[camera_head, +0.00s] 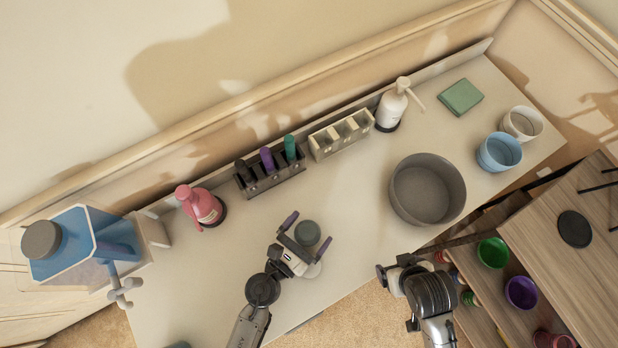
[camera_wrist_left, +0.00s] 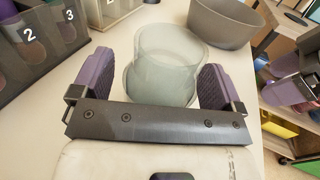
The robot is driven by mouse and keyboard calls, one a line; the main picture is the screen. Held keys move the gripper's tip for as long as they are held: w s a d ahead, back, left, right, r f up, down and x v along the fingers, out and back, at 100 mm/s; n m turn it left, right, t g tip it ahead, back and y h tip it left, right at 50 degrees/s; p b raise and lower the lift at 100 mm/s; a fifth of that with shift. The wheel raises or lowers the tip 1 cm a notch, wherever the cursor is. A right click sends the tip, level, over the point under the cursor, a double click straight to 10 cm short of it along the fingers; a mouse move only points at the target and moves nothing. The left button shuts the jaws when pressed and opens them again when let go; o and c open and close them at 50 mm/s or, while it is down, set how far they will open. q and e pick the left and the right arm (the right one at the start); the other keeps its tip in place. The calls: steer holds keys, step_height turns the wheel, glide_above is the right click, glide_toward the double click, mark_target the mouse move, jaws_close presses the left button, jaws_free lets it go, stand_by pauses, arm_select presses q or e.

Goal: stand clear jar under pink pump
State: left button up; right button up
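The clear jar (camera_head: 307,233) stands upright on the counter near its middle front edge. My left gripper (camera_head: 309,232) is open around it, a finger on either side. In the left wrist view the jar (camera_wrist_left: 170,62) stands between the open purple fingers, with a gap visible at the right finger; contact at the left one is unclear. The pink pump (camera_head: 202,205) stands on the counter at the left, well apart from the jar. My right gripper (camera_head: 393,275) is off the counter's front edge; its fingers are too unclear to read.
A dark numbered rack (camera_head: 268,181) holds several bottles behind the jar, with a pale rack (camera_head: 341,135) beside it. A grey bowl (camera_head: 427,190) and a white pump (camera_head: 391,105) stand to the right. A blue dispenser (camera_head: 85,245) is at far left. Counter between jar and pink pump is clear.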

arm_select(q)
steer(key=c, duration=1)
steer(key=shift+c, duration=0.9)
steer(key=shift+r, duration=0.15)
